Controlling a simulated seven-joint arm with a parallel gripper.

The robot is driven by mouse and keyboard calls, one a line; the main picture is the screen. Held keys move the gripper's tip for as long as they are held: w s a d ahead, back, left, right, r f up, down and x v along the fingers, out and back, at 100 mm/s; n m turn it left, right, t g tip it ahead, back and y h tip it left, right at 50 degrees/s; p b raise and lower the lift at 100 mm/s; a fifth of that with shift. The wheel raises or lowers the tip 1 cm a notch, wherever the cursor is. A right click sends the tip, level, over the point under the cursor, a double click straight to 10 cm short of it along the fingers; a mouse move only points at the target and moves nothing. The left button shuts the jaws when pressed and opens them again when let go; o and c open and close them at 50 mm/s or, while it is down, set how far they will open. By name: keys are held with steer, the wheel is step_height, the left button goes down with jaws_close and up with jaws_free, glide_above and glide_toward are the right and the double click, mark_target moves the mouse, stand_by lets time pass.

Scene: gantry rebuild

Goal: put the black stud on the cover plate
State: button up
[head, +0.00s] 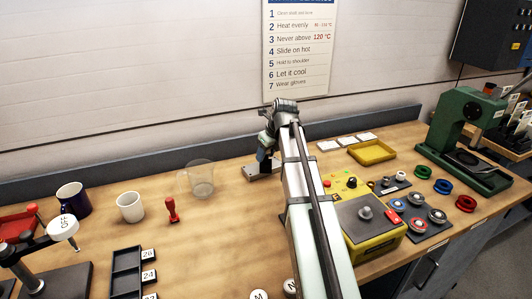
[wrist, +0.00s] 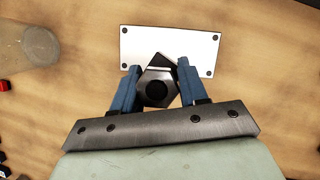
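The cover plate (wrist: 198,42) is a pale metal rectangle with dark holes at its corners, flat on the wooden bench. In the head view the plate (head: 252,173) shows in part beneath my gripper (head: 264,163). In the wrist view my gripper (wrist: 158,82) has its blue fingers on both sides of the black stud (wrist: 156,88), a dark six-sided piece with a round black centre. The fingers appear to touch it on both sides. The stud overlaps the plate's near edge in this view; whether it touches the plate cannot be told. My arm and gripper hide the stud in the head view.
A clear beaker (head: 201,180) stands left of the plate, with a red stamp-like piece (head: 171,211) and a white mug (head: 130,207) farther left. A yellow box (head: 372,236) and yellow tray (head: 373,152) are to the right. Bare bench surrounds the plate.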

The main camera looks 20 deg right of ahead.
steer(key=o, duration=0.4)
steer(key=shift+r, duration=0.1)
steer(key=v, duration=1.2)
stand_by(0.4)
